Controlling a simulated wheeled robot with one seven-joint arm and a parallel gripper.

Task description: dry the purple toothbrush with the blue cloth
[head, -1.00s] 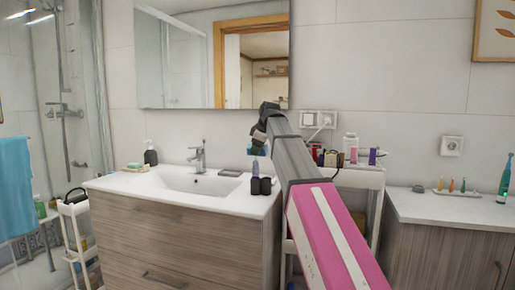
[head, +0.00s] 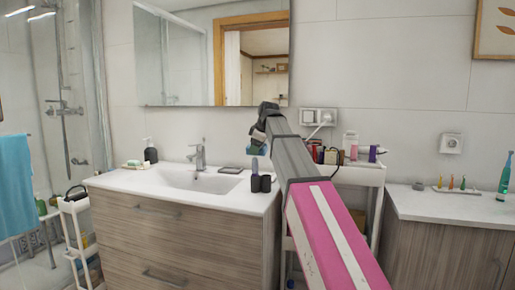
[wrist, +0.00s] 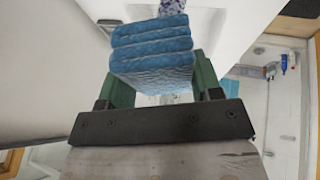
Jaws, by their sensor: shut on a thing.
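The blue cloth (wrist: 152,48) is a thick folded pad between the green fingers of my gripper (wrist: 160,88) in the wrist view. My gripper is shut on it. In the head view my gripper (head: 257,145) is raised above the right end of the sink counter, and a small part of the cloth (head: 251,150) shows. A slim bluish-purple upright thing (head: 254,165) stands below it beside two dark cups (head: 260,184). I cannot tell whether it is the purple toothbrush. A speckled bluish-purple thing (wrist: 172,5) shows beyond the cloth in the wrist view.
The white sink (head: 195,182) and its faucet (head: 199,155) are left of my arm. A white cart (head: 358,172) with bottles stands right of it. Several small coloured brushes (head: 452,184) stand on the right counter (head: 440,208). The right counter's front is mostly clear.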

